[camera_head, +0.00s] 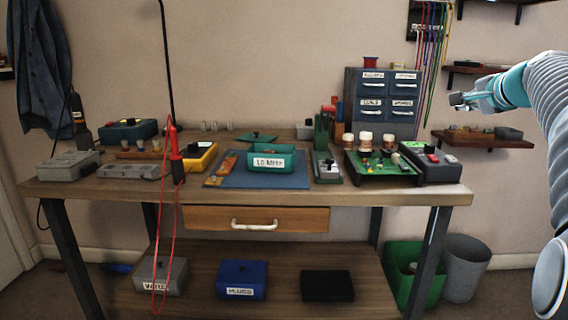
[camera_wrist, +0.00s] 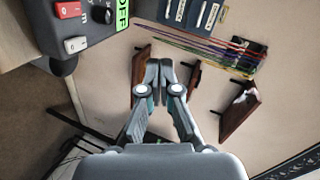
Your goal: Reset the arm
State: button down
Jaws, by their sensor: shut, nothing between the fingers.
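My gripper (camera_head: 462,100) is at the right of the head view, raised above bench height, with my arm reaching in from the right edge. In the wrist view my gripper (camera_wrist: 163,68) points away with its fingers together and empty. It touches nothing in either view. The workbench (camera_head: 100,192) stands to the left of it, with its top lower than the gripper.
A dark box with red and white buttons (camera_head: 430,162) is at the bench's right end, also in the wrist view (camera_wrist: 80,30). A wall shelf (camera_head: 485,141) is behind my gripper.

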jog(key=s+a+f+n+g, duration=0.3)
jog(key=s+f, duration=0.2)
jog(key=f, duration=0.4)
jog(key=s+a+f+n+g, duration=0.2)
jog(key=s+a+f, duration=0.2)
jog(key=f, duration=0.5)
jog(key=s+a+f+n+g, duration=0.1)
jog(key=s+a+f+n, duration=0.4)
jog(key=s, duration=0.8)
jog(key=s+a+f+n+g, duration=0.2)
jog(key=s+a+f+n, duration=0.3)
jog(key=s+a+f, duration=0.5)
jog(key=s+a, duration=0.3)
jog(key=shift+n+g, duration=0.3)
jog(key=shift+n, duration=0.1)
jog(key=shift+w, duration=0.25)
